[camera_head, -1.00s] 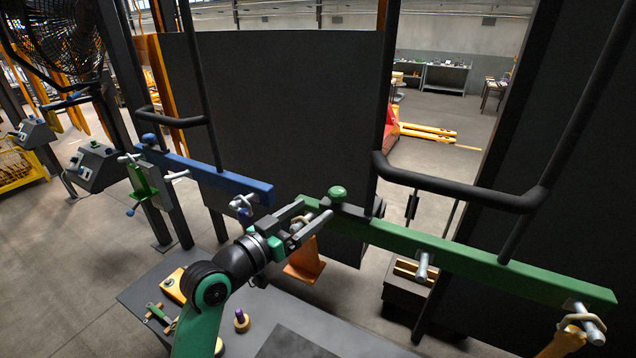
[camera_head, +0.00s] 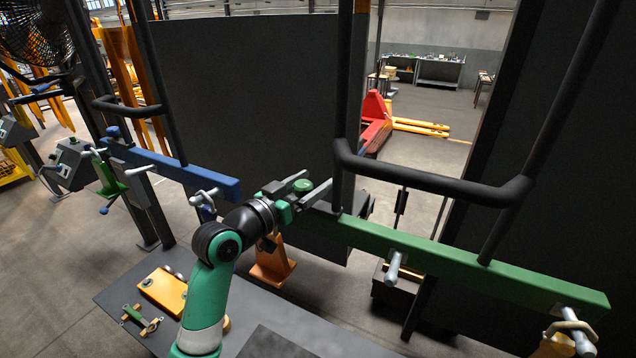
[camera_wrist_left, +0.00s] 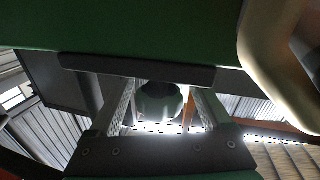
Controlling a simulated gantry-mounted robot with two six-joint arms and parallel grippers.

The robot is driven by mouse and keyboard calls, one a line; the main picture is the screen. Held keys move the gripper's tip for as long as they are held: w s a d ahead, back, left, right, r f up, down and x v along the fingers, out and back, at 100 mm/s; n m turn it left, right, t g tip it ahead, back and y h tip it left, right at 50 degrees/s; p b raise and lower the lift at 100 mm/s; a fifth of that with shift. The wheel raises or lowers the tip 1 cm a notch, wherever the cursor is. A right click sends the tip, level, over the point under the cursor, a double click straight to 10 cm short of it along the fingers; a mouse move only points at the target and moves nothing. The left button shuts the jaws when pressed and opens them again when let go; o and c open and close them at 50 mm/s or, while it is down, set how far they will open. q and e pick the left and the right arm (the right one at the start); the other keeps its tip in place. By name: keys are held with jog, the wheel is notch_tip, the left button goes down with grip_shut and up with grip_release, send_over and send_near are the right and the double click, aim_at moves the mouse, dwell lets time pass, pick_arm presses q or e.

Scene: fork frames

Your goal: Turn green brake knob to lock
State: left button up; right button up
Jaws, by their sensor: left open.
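The green brake knob (camera_head: 303,186) is a rounded knob at the left end of the long green beam (camera_head: 450,262). My left gripper (camera_head: 309,182) comes in from the left with its two grey fingers open, one on each side of the knob. In the left wrist view the knob (camera_wrist_left: 158,101) shows between the two fingers, with gaps on both sides. I cannot tell whether either finger touches it. The knob's lower part and mount are mostly hidden by the gripper. My right gripper is not in view.
A blue beam (camera_head: 180,170) lies to the left. A grey table (camera_head: 130,295) with a yellow block (camera_head: 165,292) is below. A dark panel (camera_head: 240,90) stands behind.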

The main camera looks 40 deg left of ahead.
pick_arm(q)
grip_shut()
dwell(0.3)
